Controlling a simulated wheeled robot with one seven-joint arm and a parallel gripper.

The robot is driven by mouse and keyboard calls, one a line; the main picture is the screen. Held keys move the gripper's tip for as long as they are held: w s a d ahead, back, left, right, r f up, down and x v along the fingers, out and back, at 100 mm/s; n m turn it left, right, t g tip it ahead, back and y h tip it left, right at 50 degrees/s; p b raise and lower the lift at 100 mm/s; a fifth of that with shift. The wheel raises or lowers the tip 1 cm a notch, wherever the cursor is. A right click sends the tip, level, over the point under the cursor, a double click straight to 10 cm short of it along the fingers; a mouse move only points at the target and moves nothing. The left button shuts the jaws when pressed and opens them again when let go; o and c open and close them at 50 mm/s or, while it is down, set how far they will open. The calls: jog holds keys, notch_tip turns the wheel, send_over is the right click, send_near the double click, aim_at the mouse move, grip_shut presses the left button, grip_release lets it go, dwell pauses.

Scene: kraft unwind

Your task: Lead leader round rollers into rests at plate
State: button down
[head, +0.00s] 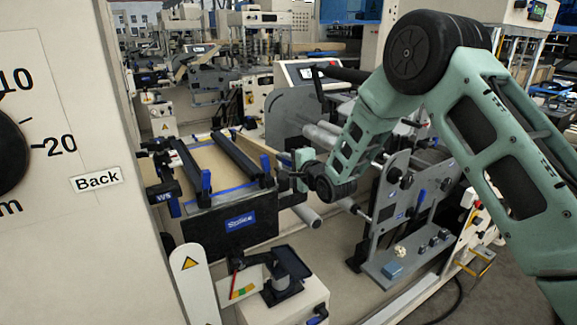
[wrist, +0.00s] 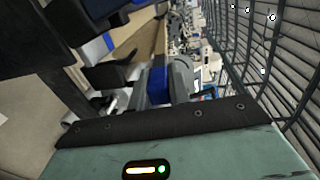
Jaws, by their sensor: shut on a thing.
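My gripper (head: 288,183) is at the right edge of the unwind's flat table, close to its right blue lever (head: 265,163). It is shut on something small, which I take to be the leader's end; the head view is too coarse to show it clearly. In the wrist view a dark finger (wrist: 110,75) shows beside a blue part (wrist: 157,84). The table's tan surface (head: 222,160) lies between two long dark bars. I cannot tell the leader's path or the rests.
A tall beige machine panel (head: 75,200) blocks the left. A grey upright side plate (head: 390,195) stands close to my forearm on the right. A small post with a dark tray (head: 288,265) stands in front. Other machines fill the background.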

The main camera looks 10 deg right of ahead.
jog(key=shift+f, duration=0.2)
jog(key=shift+w+d+r+p, duration=0.1)
jog(key=shift+w+d+r, duration=0.15)
jog(key=shift+d+r, duration=0.35)
jog(key=shift+w+d+r+p, duration=0.15)
jog(key=shift+w+d+r, duration=0.15)
jog(key=shift+d, duration=0.65)
jog(key=shift+w+d+r+p, duration=0.1)
jog(key=shift+w+d+r, duration=0.1)
jog(key=shift+d+r, duration=0.4)
jog(key=shift+d+f, duration=0.15)
jog(key=shift+s+f+m+t+h+b, duration=0.1)
jog(key=shift+f+m+t+h+b, duration=0.7)
jog(key=shift+b, duration=2.6)
jog(key=shift+d+f+n+t+y, duration=0.1)
jog(key=shift+f+n+t+y, duration=0.2)
jog(key=d, duration=0.1)
jog(key=w+d+f+b, duration=0.1)
jog(key=d, duration=0.1)
jog(key=d+b, duration=0.1)
jog(key=d, duration=0.1)
jog(key=shift+w+d+f, duration=0.2)
jog(key=shift+w+d, duration=0.05)
jog(key=shift+w, duration=0.15)
jog(key=shift+s+a+b, duration=0.15)
jog(key=shift+a+b, duration=0.15)
jog(key=shift+b, duration=0.35)
jog(key=shift+f, duration=0.15)
